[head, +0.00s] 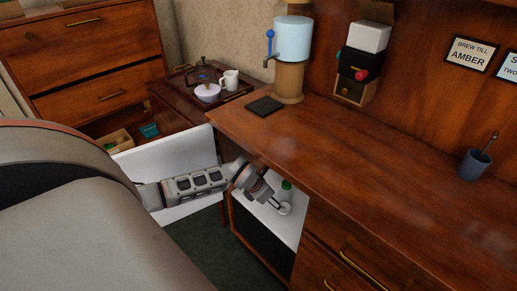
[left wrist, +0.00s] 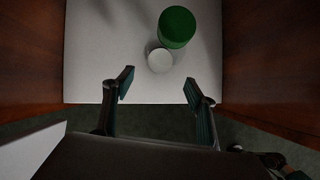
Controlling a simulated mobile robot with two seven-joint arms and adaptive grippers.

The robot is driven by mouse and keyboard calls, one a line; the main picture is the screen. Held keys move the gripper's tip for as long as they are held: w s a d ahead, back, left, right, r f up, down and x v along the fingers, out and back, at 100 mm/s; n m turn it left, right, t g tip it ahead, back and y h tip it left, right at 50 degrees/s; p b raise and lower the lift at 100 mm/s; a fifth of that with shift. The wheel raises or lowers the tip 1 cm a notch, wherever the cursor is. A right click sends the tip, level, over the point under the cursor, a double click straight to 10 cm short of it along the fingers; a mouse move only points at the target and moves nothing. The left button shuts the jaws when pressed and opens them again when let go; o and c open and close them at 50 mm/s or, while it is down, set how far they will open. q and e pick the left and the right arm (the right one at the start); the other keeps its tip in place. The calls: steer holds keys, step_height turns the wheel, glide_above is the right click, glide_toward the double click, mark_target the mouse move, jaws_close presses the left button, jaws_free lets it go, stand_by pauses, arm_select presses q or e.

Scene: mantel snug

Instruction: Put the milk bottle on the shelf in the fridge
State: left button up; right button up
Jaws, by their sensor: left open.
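The fridge's white surface (head: 267,222) shows under the wooden counter in the head view, and as a pale shelf (left wrist: 100,45) in the left wrist view. A green-topped item (head: 286,184), likely the milk bottle, stands there. Its green round top (left wrist: 177,27) is beyond my fingers in the wrist view. A smaller white round shape (left wrist: 159,60) touches or overlaps it in the picture; I cannot tell whether it is a separate item. My left gripper (left wrist: 159,86) is open, with nothing between its fingers, and faces these two. My right gripper is out of view.
The white door (head: 178,150) stands open at the left, behind my left arm. Wooden side walls (left wrist: 265,60) flank the opening closely. The counter (head: 350,150) holds a water dispenser (head: 292,40), a dark mat (head: 264,106) and a grey cup (head: 474,165); its middle is clear.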

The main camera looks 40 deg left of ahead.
arm_select(q)
steer(key=s+a, duration=0.1)
steer(key=s, duration=0.5)
steer(key=shift+s+a+p, duration=0.2)
steer(key=shift+a+p, duration=0.05)
steer(key=shift+p, duration=0.2)
